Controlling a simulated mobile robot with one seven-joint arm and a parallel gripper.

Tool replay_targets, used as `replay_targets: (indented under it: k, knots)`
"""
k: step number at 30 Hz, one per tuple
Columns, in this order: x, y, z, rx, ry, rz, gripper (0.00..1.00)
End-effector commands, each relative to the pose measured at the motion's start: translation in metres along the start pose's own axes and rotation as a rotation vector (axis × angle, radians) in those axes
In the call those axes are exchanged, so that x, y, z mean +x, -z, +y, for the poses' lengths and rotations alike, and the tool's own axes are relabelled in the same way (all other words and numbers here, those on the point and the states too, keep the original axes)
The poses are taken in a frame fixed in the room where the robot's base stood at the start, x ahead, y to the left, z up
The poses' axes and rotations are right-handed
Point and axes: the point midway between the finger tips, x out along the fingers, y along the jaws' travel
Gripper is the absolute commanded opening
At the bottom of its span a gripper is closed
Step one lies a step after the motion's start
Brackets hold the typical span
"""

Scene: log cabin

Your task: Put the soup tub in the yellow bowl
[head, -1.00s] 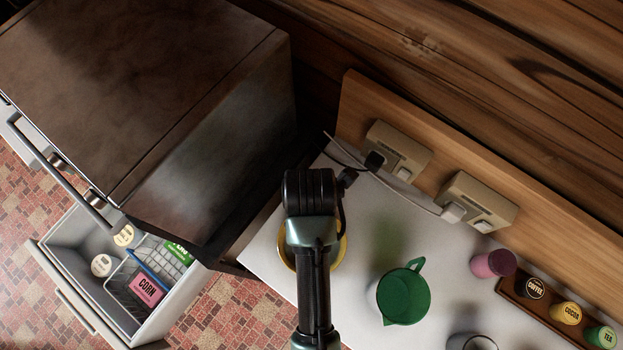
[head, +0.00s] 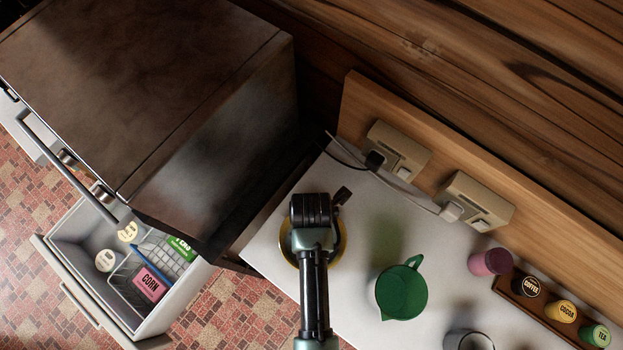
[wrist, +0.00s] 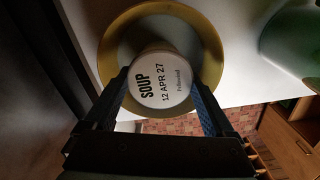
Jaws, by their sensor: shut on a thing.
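The soup tub (wrist: 160,78) has a white lid reading SOUP, 12 APR 27. My gripper (wrist: 163,92) is shut on the tub, with one finger on each side of it. The yellow bowl (wrist: 112,42) lies beyond the tub in the wrist view, and its rim shows around the tub's far side. The tub overlaps the bowl's inside; I cannot tell whether it touches the bottom. In the head view the yellow bowl (head: 343,243) stands on the white counter, largely hidden under my arm. The tub and fingertips are hidden there.
A green jug (head: 402,292) stands right of the bowl on the counter (head: 355,290). A pink cup (head: 490,262) and a rack of canisters (head: 529,287) are farther right. An open drawer (head: 185,300) at left holds tubs, boxes and a wire basket.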

Motion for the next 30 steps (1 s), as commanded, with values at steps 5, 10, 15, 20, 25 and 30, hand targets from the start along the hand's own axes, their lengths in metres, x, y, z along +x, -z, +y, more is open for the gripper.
replay_targets:
  k: [5, 10, 15, 20, 25, 30]
  knots:
    - [0.002, 0.000, 0.000, 0.000, 0.000, 0.000, 1.00]
    - [0.002, 0.000, 0.000, 0.000, 0.000, 0.000, 1.00]
    - [-0.008, 0.000, 0.000, 0.000, -0.001, 0.000, 1.00]
    - [-0.032, -0.001, 0.000, 0.001, -0.003, -0.002, 1.00]
    - [-0.068, -0.001, 0.001, 0.001, -0.005, -0.003, 1.00]
    - [-0.100, -0.001, 0.001, 0.001, -0.003, -0.002, 1.00]
